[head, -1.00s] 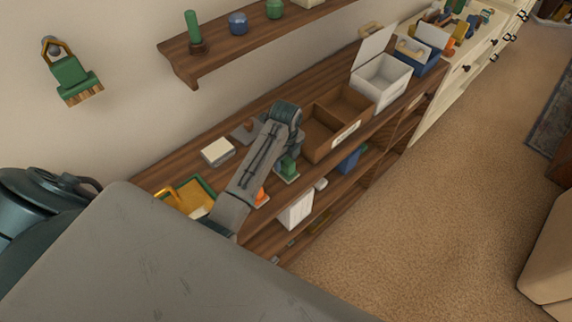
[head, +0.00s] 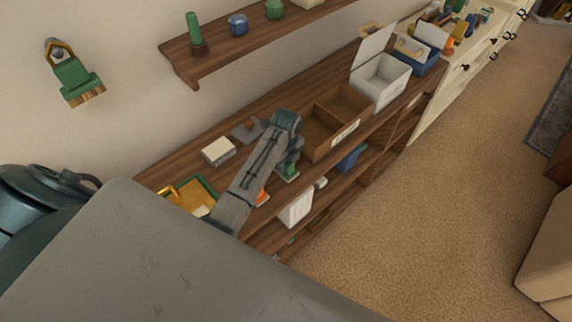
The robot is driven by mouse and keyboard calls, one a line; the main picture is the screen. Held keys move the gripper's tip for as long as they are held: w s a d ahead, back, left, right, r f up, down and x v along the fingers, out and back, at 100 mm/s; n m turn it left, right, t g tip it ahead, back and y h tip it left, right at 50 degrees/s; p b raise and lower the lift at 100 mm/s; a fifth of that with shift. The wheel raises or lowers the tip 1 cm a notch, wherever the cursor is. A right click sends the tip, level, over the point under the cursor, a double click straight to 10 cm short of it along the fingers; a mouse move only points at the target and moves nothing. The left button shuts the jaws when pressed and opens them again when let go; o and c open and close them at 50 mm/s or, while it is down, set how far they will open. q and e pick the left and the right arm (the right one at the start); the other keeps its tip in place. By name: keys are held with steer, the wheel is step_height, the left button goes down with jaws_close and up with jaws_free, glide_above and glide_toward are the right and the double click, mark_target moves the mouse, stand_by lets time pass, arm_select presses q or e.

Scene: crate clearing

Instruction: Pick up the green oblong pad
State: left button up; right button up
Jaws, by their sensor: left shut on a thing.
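My left arm reaches over the wooden shelf top, and my left gripper (head: 291,167) points down just in front of the brown two-compartment crate. It is shut on a small green thing (head: 289,174), apparently the green oblong pad. The fingers and wrist hide much of it, so its full shape and whether it touches the shelf top cannot be told. My right gripper is not in view.
The brown crate (head: 318,140) stands just beyond the gripper, with a white lidded box (head: 385,92) and a blue box (head: 425,62) behind. A white block (head: 218,151) and a green-edged tray (head: 207,186) lie to the left. A wall shelf (head: 185,62) hangs above.

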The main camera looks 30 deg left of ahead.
arm_select(q)
steer(key=shift+r, duration=0.1)
steer(key=shift+w+r+b, duration=0.1)
steer(key=shift+r+b, duration=0.4)
step_height(320, 180, up, 2)
steer(key=shift+r+b, duration=0.1)
steer(key=shift+b, duration=0.65)
steer(key=s+d+b, duration=0.1)
steer(key=s, duration=0.1)
steer(key=s+d, duration=0.2)
steer(key=s, duration=0.1)
steer(key=s+d+b, duration=0.1)
steer(key=s+d, duration=0.1)
steer(key=shift+s+d+r+b, duration=0.2)
steer(key=shift+r+b, duration=0.05)
steer(key=shift+b, duration=0.05)
steer(key=s+d+r, duration=0.1)
steer(key=s+d, duration=0.3)
steer(key=s, duration=0.1)
steer(key=shift+s, duration=0.3)
